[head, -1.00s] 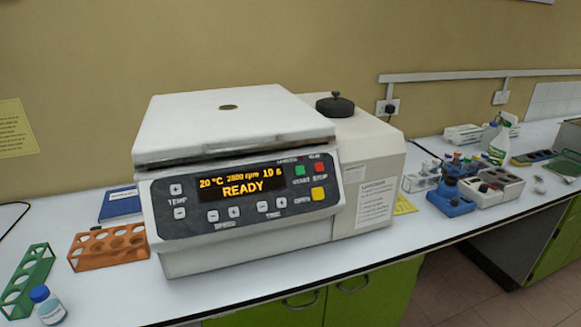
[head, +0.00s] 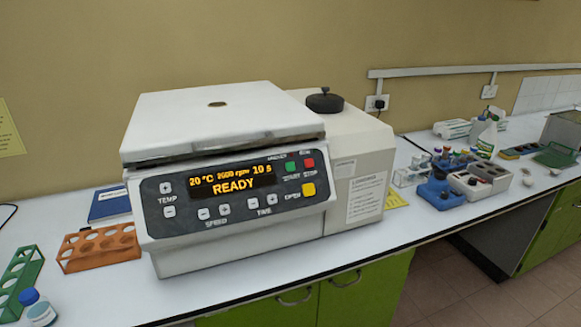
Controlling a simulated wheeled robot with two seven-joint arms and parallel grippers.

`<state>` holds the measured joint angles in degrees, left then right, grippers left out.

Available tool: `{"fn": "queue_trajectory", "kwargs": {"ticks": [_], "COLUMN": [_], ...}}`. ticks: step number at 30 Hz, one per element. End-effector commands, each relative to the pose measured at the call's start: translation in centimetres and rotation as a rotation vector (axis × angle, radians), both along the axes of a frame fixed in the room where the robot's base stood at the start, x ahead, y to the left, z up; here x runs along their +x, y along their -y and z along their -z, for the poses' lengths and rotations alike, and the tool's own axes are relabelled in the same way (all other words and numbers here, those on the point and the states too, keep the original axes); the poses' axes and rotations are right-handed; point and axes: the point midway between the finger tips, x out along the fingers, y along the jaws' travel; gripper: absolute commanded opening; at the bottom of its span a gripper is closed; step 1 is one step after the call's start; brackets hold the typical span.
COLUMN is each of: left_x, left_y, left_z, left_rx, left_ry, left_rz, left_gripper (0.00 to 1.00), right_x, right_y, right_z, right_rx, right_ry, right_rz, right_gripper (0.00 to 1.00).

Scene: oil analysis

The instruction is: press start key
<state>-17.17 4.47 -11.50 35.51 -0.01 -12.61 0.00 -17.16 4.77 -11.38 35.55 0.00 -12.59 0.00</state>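A white centrifuge (head: 225,115) stands on the bench with its lid shut. Its dark front panel carries a display (head: 232,181) reading 20 °C, 2000 rpm, 10 s and READY. The green start key (head: 291,166) is at the upper right of the panel, left of the red stop key (head: 309,162). The yellow open key (head: 308,189) is below them. Neither of my grippers shows in the head view, and nothing covers the keys.
An orange rack (head: 100,246), a green rack (head: 20,281), a blue book (head: 110,203) and a capped bottle (head: 38,307) lie left of the centrifuge. Blue and grey holders (head: 440,193) stand to the right. The bench strip before the centrifuge is clear.

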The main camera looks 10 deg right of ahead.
Motion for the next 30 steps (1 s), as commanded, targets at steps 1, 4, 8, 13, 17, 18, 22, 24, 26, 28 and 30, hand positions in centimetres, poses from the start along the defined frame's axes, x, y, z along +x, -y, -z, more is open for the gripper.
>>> {"fn": "queue_trajectory", "kwargs": {"ticks": [1, 4, 8, 13, 17, 18, 22, 24, 26, 28, 30], "left_x": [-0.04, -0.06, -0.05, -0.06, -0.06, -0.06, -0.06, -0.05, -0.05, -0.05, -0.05], "left_y": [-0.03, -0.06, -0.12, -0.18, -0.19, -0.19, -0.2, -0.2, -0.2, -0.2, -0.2], "left_z": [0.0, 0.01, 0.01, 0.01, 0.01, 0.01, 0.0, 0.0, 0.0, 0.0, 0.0], "left_rx": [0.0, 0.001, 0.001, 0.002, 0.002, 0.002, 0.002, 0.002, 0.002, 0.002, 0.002], "left_ry": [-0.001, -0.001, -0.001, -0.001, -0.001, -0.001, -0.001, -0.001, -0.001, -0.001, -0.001], "left_rz": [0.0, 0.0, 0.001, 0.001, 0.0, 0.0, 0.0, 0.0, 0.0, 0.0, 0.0], "left_gripper": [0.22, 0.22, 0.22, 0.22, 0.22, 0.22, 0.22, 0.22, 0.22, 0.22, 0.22], "right_x": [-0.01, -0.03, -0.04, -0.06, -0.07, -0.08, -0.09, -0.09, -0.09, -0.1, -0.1], "right_y": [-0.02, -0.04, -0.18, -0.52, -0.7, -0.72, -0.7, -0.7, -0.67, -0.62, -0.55], "right_z": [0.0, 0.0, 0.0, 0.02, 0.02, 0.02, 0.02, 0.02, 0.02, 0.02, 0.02], "right_rx": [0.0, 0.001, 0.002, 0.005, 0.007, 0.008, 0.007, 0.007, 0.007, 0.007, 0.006], "right_ry": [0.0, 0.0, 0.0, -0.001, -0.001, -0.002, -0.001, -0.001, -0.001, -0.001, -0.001], "right_rz": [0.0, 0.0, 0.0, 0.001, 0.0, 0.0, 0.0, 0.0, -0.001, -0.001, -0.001], "right_gripper": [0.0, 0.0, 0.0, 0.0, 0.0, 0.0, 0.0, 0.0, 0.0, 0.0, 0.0]}}
